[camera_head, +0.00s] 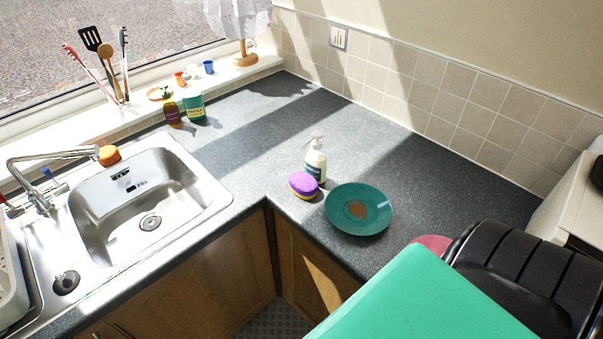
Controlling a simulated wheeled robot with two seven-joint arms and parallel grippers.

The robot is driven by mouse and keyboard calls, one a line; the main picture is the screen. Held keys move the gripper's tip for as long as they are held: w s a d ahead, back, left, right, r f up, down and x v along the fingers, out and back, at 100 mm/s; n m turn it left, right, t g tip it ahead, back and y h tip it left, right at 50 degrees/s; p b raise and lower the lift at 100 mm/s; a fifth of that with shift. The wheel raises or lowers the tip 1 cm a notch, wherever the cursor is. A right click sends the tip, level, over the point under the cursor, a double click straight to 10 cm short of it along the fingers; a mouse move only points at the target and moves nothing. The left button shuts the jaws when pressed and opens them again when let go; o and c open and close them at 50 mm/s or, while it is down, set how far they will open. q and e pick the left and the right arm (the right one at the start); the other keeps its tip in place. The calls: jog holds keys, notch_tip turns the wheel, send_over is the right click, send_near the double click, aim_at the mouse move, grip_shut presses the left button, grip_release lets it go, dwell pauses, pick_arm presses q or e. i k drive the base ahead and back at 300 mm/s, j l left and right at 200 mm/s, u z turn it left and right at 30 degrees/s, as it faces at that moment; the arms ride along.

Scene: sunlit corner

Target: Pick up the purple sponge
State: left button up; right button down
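The purple sponge (303,184) lies on the dark grey worktop near the inner corner of its front edge. It is purple on top with a yellow layer below. It sits just in front of a white pump bottle (315,164) and close to the left of a teal plate (342,213) with a brown stain in its middle. No gripper fingers show in the head view. A large green shape and a black ridged shape fill the bottom right foreground; I cannot tell what they are, and they hide the worktop there.
A steel sink (128,225) with a tap (40,180) is at left, an orange sponge (109,155) on its back rim. Worktop behind the pump bottle is clear. A white appliance (572,205) is at right.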

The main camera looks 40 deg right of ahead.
aim_at(302, 183)
jog(key=z, duration=1.25)
